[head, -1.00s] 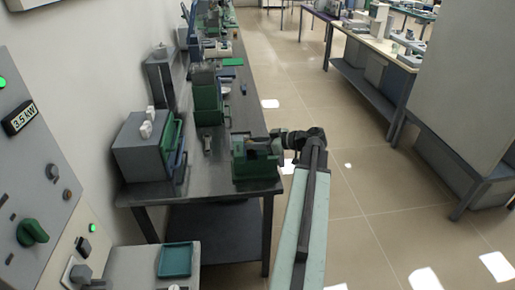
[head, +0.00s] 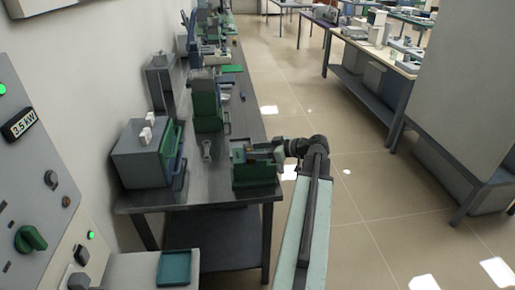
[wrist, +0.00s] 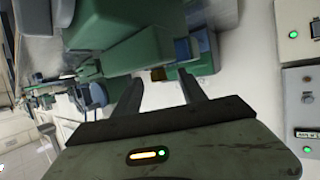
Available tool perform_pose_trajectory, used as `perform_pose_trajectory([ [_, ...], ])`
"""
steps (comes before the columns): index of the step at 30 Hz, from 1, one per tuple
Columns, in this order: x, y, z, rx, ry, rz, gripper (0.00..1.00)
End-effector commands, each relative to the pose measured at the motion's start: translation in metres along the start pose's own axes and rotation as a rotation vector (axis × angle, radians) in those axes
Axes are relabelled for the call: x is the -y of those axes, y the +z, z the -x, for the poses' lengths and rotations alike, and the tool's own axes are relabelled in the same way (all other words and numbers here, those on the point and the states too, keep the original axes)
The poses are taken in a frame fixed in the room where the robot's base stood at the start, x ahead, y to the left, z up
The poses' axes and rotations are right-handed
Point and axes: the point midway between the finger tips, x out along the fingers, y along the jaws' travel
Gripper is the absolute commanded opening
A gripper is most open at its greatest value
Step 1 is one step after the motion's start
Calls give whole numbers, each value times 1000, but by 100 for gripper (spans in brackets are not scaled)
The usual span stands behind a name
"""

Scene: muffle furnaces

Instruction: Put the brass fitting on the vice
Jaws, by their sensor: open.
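The green vice (head: 254,176) stands at the near right corner of the long grey bench. My gripper (head: 276,151) is over the vice's top, reaching in from the right. A small brownish patch at the vice's top, next to the gripper, may be the brass fitting (head: 261,157); it is too small to be sure. In the wrist view my gripper (wrist: 160,84) has its two fingers spread, with nothing visible held between them. A small brown piece shows just beyond the fingertips, beside green blocks (wrist: 196,55). I cannot tell whether it touches the vice.
A grey box with a green front (head: 142,155) stands left of the vice on the bench (head: 215,175). A taller green machine (head: 206,102) stands behind. A small grey tool (head: 206,149) lies between. A control panel (head: 30,190) is at the left.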

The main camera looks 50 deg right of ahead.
Motion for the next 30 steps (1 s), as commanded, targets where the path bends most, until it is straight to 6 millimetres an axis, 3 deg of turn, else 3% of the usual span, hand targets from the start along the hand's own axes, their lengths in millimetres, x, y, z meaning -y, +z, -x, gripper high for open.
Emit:
perform_pose_trajectory([
  [6, -1, -5, 59, 0, 5, -2, 48],
  [12, -1, -3, 96, 0, 4, -1, 48],
  [16, 0, -1, 107, 0, 3, 0, 48],
  [23, 0, 0, 108, 0, 2, 0, 48],
  [25, 0, 0, 108, 0, 2, 0, 37],
  [30, 0, -1, 106, 0, -1, 1, 36],
])
